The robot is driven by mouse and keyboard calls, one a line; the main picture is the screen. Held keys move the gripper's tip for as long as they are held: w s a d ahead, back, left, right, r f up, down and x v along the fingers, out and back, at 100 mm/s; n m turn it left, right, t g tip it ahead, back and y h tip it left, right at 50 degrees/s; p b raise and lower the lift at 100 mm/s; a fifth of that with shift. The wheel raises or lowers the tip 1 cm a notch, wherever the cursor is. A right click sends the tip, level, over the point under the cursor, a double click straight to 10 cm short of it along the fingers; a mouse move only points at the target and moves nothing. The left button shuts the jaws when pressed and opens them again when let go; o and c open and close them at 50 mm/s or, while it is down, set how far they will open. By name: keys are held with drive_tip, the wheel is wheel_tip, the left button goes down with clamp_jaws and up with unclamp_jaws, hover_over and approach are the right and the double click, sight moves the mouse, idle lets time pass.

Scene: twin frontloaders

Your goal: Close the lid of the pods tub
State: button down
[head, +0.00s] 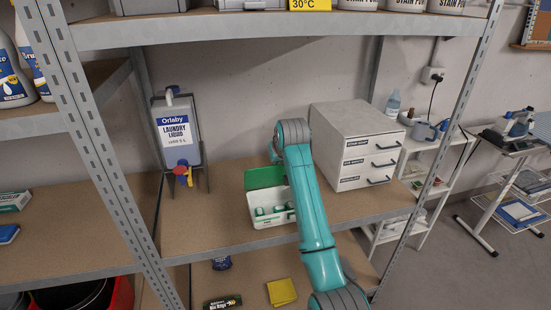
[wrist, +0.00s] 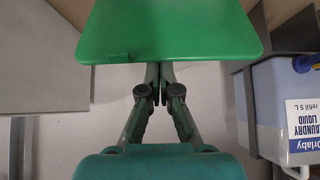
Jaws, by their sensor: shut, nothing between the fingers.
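The pods tub (head: 272,221) is a white box on the middle shelf, with green pods inside. Its green lid (head: 264,177) stands raised at the back of the tub, so the tub is open. In the wrist view the lid (wrist: 170,30) fills the top of the picture. My gripper (wrist: 158,72) is shut and empty, its fingers reaching up to the lid's edge. The very tips seem hidden by the lid; I cannot tell whether they touch it. In the head view my arm hides the gripper and covers the tub's right end.
A laundry liquid container (head: 178,130) stands left of the tub; it also shows in the wrist view (wrist: 285,105). A white drawer unit (head: 352,145) stands to the right. An upper shelf (head: 270,28) runs overhead. Bare shelf (head: 205,235) lies left of the tub.

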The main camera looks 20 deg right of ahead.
drive_tip(key=s+f+t, duration=0.3)
drive_tip(key=f+t, duration=0.1)
drive_tip(key=s+f+t, duration=0.4)
drive_tip(key=s+d+f+t+h, duration=0.1)
drive_tip(key=s+f+t, duration=0.2)
drive_tip(key=f+t, duration=0.1)
drive_tip(key=shift+s+d+f+m, duration=0.1)
drive_tip(key=shift+s+f+m, duration=0.2)
drive_tip(key=shift+s, duration=0.1)
drive_tip(key=shift+f+t, duration=0.25)
drive_tip(key=shift+t, duration=0.35)
drive_tip(key=shift+s+a+f+t+y, duration=0.3)
drive_tip(key=shift+a+t+y, duration=0.2)
drive_tip(key=shift+y, duration=0.1)
